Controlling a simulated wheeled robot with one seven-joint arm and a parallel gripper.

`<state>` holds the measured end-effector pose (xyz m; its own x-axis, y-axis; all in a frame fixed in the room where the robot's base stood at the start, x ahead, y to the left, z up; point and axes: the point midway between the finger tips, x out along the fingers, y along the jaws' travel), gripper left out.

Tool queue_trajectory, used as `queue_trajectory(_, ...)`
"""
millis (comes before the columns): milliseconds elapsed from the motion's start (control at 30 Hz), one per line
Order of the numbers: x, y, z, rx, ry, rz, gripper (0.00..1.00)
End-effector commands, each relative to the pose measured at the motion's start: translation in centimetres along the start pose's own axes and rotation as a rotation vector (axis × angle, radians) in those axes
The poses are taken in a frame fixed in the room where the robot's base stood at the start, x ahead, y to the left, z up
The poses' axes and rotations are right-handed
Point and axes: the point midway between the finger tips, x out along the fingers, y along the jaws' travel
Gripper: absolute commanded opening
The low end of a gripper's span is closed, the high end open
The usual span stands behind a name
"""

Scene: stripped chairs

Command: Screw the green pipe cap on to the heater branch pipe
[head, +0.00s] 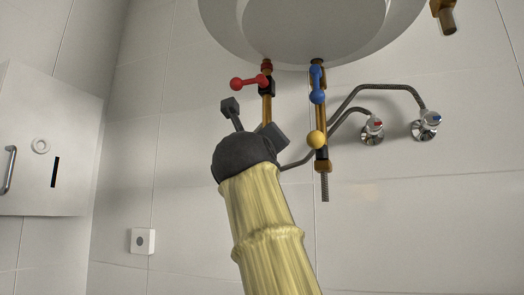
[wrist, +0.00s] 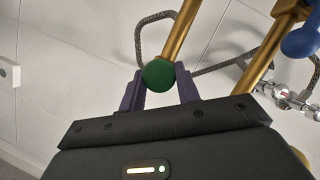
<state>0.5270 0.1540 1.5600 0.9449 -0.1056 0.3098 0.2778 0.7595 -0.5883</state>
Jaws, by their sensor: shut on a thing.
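The green pipe cap (wrist: 159,74) is between the two purple fingers of my gripper (wrist: 160,88) in the wrist view. My gripper is shut on it. The brass pipe with the red valve handle, seemingly the heater branch pipe (wrist: 182,32), runs up from behind the cap. The cap covers the pipe's end, so I cannot tell whether it is touching or threaded. In the head view the same pipe (head: 267,108) hangs below the white heater (head: 310,30), and my dark gripper body and yellow-sleeved arm hide the cap and the pipe's lower end.
The red handle (head: 248,83) sits just above my gripper. To the right is a second brass pipe (head: 321,118) with a blue handle (head: 317,85), a yellow knob (head: 316,139) and a hanging hose. Chrome wall taps (head: 426,122) stand further right.

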Motion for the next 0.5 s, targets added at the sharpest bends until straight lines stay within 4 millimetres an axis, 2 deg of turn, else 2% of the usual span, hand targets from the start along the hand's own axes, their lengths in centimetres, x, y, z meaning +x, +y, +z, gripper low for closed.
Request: queue_trajectory(500,0.03,0.05,0.06,0.08,-0.002,-0.036,0.0)
